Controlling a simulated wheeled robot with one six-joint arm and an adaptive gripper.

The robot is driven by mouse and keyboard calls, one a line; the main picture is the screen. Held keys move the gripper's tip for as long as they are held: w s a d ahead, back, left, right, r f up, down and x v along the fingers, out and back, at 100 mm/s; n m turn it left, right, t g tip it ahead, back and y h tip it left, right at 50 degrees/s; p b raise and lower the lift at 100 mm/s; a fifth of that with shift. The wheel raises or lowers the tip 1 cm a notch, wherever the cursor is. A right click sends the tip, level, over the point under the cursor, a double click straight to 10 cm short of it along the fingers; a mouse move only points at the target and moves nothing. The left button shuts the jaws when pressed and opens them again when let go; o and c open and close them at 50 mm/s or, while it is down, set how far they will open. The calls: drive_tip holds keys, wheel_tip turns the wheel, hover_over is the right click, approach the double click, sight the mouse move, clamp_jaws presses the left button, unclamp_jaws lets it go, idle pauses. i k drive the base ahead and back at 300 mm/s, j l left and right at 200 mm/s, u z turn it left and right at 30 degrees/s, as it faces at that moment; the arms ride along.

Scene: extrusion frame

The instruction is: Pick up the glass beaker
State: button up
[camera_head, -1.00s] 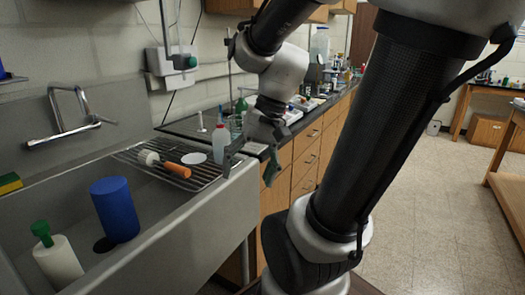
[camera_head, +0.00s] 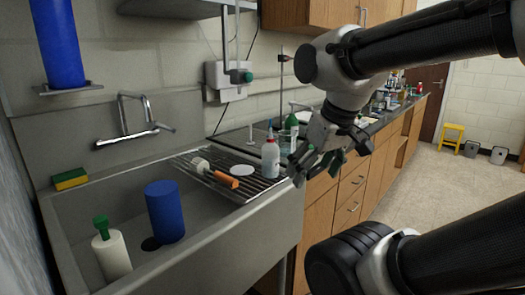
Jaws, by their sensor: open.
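A clear glass vessel, which looks like the glass beaker (camera_head: 285,142), stands on the dark counter just beyond the drying rack. It is small and faint, partly hidden by the white squeeze bottle in front of it and close to my gripper's left edge in the picture. My gripper (camera_head: 314,175) is open and empty, pointing down near the counter's front edge. It is to the right of the white bottle and the glass vessel. I cannot tell its exact distance from the glass.
A white bottle (camera_head: 270,158), a brush with an orange handle (camera_head: 222,178) and a white disc (camera_head: 243,170) are on the rack (camera_head: 200,160). A green bottle (camera_head: 291,121) stands behind. The sink holds a blue cylinder (camera_head: 165,210) and a white bottle (camera_head: 112,256).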

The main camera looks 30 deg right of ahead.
sight(287, 139)
drive_tip(key=i+l, duration=0.1)
drive_tip(key=l, duration=0.4)
drive_tip(key=i+l, duration=0.15)
drive_tip(key=l, duration=0.3)
drive_tip(key=i+l, duration=0.1)
drive_tip(key=l, duration=0.4)
drive_tip(key=i+l, duration=0.1)
drive_tip(key=l, duration=0.4)
drive_tip(key=i, duration=0.3)
drive_tip(key=j+u, duration=0.05)
